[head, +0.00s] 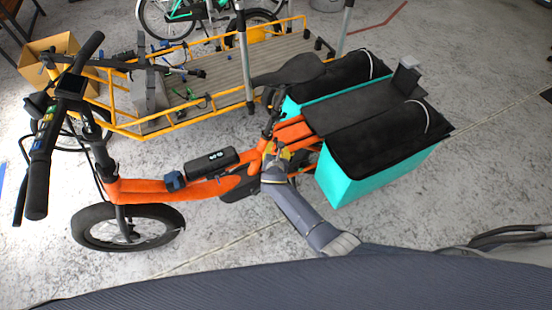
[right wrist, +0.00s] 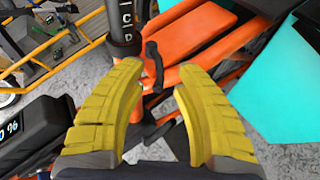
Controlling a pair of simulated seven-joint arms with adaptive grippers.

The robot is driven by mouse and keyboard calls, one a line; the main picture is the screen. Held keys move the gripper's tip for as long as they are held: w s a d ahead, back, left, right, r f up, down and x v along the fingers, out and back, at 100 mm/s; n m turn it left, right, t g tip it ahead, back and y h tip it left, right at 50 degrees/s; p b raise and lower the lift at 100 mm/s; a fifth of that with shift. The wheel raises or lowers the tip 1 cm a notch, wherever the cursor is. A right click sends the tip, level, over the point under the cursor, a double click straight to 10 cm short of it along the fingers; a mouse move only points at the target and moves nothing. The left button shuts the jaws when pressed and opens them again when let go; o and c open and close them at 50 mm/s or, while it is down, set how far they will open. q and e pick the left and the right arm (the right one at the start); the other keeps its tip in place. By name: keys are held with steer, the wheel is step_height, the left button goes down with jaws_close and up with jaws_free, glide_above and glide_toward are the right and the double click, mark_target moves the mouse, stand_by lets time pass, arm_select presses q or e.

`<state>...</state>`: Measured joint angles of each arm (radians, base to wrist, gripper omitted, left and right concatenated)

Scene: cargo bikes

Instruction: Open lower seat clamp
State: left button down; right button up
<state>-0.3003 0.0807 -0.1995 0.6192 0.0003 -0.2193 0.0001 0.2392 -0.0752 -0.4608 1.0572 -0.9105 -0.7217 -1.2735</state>
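The orange cargo bike (head: 150,190) stands across the middle of the head view, with its black saddle (head: 290,70) on top. In the right wrist view the black seat post (right wrist: 124,25) rises from the orange frame (right wrist: 195,62). A black lever (right wrist: 153,62), which looks like the lower seat clamp's, sits just right of the post. My right gripper (head: 277,151) is by the frame below the saddle. In the right wrist view its yellow fingers (right wrist: 162,76) are spread, with the lever between or just beyond their tips; contact cannot be told. My left gripper is not in view.
A black battery pack (head: 210,163) lies along the frame left of my right gripper. Teal panniers (head: 375,178) with black tops stand close on the right. A yellow-railed cargo bed (head: 215,65) stands behind. Grey floor (head: 480,180) is clear at right.

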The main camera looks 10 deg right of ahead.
steer(key=v, duration=1.1)
steer(key=shift+s, duration=0.1)
